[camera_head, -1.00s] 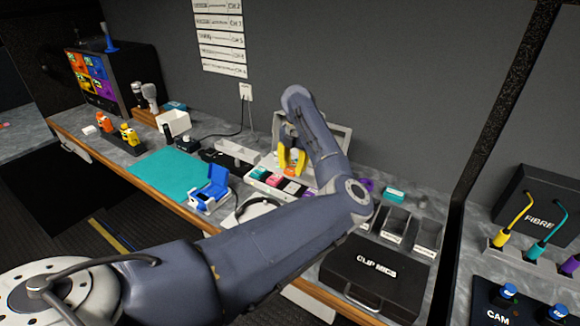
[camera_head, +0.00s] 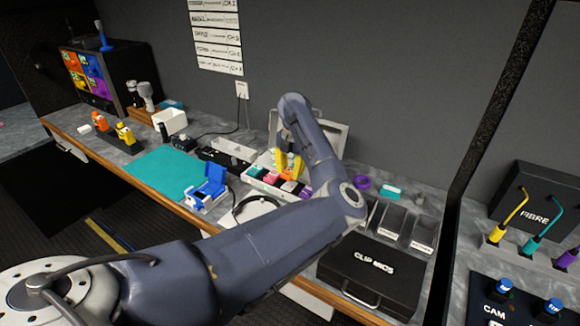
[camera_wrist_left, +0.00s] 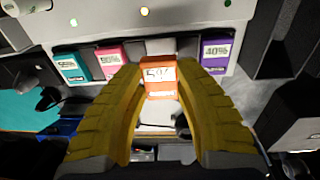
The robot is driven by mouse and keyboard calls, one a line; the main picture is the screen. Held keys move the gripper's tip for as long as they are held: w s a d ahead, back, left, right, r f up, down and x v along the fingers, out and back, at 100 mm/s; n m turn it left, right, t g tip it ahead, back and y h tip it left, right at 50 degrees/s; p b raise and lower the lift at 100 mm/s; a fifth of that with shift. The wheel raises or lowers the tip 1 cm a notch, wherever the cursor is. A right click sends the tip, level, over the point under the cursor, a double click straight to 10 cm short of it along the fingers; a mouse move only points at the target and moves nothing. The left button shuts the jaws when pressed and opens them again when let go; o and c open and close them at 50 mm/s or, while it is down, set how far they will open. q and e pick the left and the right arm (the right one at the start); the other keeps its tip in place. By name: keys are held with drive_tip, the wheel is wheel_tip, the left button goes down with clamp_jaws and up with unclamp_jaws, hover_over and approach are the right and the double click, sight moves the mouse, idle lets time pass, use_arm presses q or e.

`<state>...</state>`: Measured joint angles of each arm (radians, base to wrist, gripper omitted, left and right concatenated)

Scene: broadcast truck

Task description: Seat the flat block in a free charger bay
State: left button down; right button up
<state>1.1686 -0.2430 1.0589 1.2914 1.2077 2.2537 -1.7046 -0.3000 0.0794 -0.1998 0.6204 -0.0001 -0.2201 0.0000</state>
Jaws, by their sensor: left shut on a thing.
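The flat block is orange with a white label that seems to read 5%. In the left wrist view it (camera_wrist_left: 160,78) sits between the yellow fingertips of my left gripper (camera_wrist_left: 163,88), which is shut on it. In the head view my left gripper (camera_head: 288,167) points down over the charger. My right gripper is not in view.
A blue device (camera_head: 208,188) and a teal mat (camera_head: 165,170) lie left of the charger. A black CLIP MICS case (camera_head: 370,275) and open dark bins (camera_head: 405,225) are on the right. A purple ring (camera_head: 361,183) lies behind the bins.

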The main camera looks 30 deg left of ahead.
sight(290, 185)
use_arm(q)
drive_tip(key=shift+f, duration=1.6)
drive_tip(key=shift+f, duration=0.7)
idle(0.9)
drive_tip(key=c, duration=1)
unclamp_jaws()
drive_tip(key=shift+o, duration=0.2)
drive_tip(key=r, duration=1.2)
drive_tip(key=shift+w+d, duration=0.15)
drive_tip(key=shift+d, duration=0.15)
drive_tip(key=shift+a, duration=0.1)
